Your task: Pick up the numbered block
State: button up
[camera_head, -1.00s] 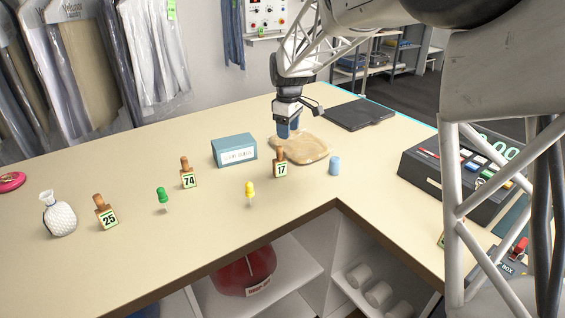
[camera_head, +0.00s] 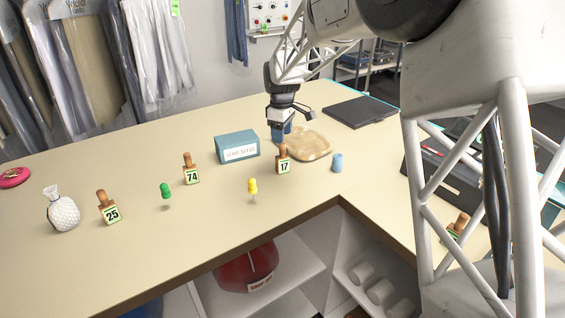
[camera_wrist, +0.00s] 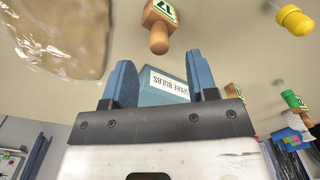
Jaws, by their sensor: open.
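Several numbered blocks with brown peg handles stand on the counter: block 25 (camera_head: 111,214) at the left, block 74 (camera_head: 192,175) in the middle, and block 17 (camera_head: 284,165) nearest my gripper. Another such block (camera_head: 458,226) shows partly behind my arm at the right, its number unreadable. My gripper (camera_head: 281,133) hangs just behind block 17, above the counter. In the wrist view, block 17 (camera_wrist: 162,18) lies beyond the two blue fingers (camera_wrist: 158,66), which are apart with nothing gripped between them.
A blue-grey box (camera_head: 237,147) labelled as spare bulbs stands left of my gripper. A clear-wrapped tan item (camera_head: 308,145) lies right of it. A blue cylinder (camera_head: 338,162), yellow pin (camera_head: 253,187), green pin (camera_head: 166,191) and white bottle (camera_head: 63,213) stand around.

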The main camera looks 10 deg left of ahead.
aim_at(283, 156)
jog(key=shift+f, duration=0.2)
jog(key=shift+d+f, duration=0.15)
jog(key=shift+f, duration=2.45)
grip_shut()
jog(key=shift+r, duration=0.1)
jog(key=shift+r, duration=0.8)
notch_tip(283, 156, up, 2)
jog(key=s+d, duration=0.3)
jog(key=s, duration=0.4)
jog(key=s+d+r, duration=0.1)
jog(key=s+d, duration=0.2)
jog(key=s, duration=0.4)
jog(key=shift+s+d+r, duration=0.15)
jog(key=shift+s+d, duration=0.05)
jog(key=shift+s, duration=0.1)
